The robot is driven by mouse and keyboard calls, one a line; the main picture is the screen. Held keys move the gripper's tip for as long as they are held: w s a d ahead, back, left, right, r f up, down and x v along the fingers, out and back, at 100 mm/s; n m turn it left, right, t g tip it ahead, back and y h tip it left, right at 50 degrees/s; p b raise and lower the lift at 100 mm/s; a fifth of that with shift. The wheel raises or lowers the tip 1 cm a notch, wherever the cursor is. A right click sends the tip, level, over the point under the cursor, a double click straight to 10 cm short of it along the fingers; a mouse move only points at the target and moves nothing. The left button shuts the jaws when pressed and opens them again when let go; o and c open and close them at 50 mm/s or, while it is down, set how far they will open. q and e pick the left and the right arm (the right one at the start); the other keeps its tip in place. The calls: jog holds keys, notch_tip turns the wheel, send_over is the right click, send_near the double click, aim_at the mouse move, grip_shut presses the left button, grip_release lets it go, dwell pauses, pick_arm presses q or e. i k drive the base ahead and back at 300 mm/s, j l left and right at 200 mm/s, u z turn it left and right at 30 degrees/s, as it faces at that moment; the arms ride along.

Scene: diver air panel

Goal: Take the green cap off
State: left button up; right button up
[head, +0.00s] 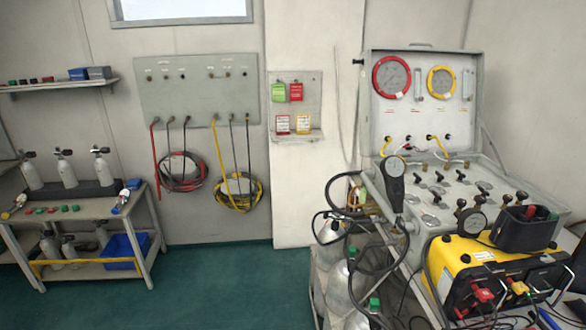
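One green cap (374,304) sits on top of a pale gas cylinder near the bottom centre-right, below the air panel. Another small green piece (352,251) shows on a cylinder just behind it, partly hidden by black hoses. Small green caps (75,207) also lie among red ones on the bench at the left. I cannot tell which green cap the task means. Neither my left nor my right gripper is in view.
The open air panel case (425,140) with gauges and valves stands at the right. A yellow and black unit (466,262) is in front of it. Black hoses loop around the cylinders. Coiled hoses (238,191) hang on the wall. The green floor (220,285) is clear at centre-left.

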aim_at(375, 303)
jog(key=i+z, duration=0.1)
jog(key=z, duration=0.6)
jog(key=i+j+z, duration=0.2)
jog(key=j+z, duration=0.2)
jog(key=i+j+z, duration=0.2)
jog(key=z, duration=0.2)
jog(key=i+j+z, duration=0.1)
jog(key=j, duration=0.25)
jog(key=i+j+z, duration=0.1)
jog(key=j, duration=0.3)
jog(key=i+j+z, duration=0.1)
jog(key=j, duration=0.3)
jog(key=i+j, duration=0.1)
jog(key=j, duration=0.35)
jog(key=i+j, duration=0.1)
jog(key=j, duration=0.35)
